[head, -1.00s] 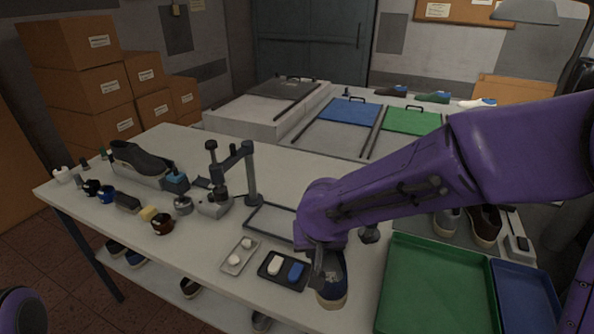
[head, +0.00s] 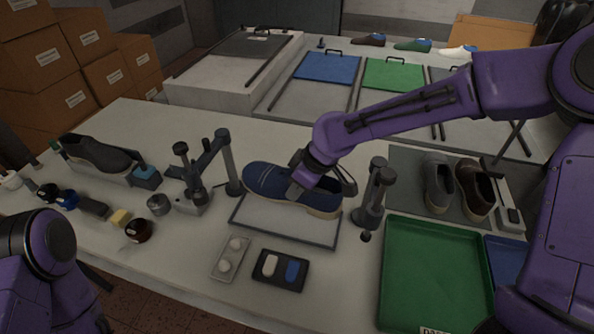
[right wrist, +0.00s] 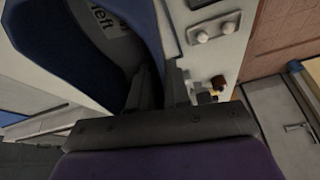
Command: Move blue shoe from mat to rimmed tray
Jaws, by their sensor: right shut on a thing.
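The blue shoe (head: 262,181), with a pale sole, is over the rimmed tray (head: 265,226), a light panel with a dark rim. My right gripper (head: 306,184) is shut on the shoe near its opening. I cannot tell whether the sole touches the tray. In the right wrist view the dark blue shoe (right wrist: 118,22) fills the upper left, with "left" printed on its insole, and its wall runs between the fingers. The grey mat (head: 408,165) lies at the right with a grey shoe and a brown shoe on it. My left gripper is out of view; only my left arm shows.
Dark posts stand at the left (head: 228,165) and right (head: 372,195) of the rimmed tray. A green tray (head: 435,262) is at the right front. A small dark tray (head: 281,285) with a white and a blue piece lies in front. A grey shoe (head: 95,153) stands far left.

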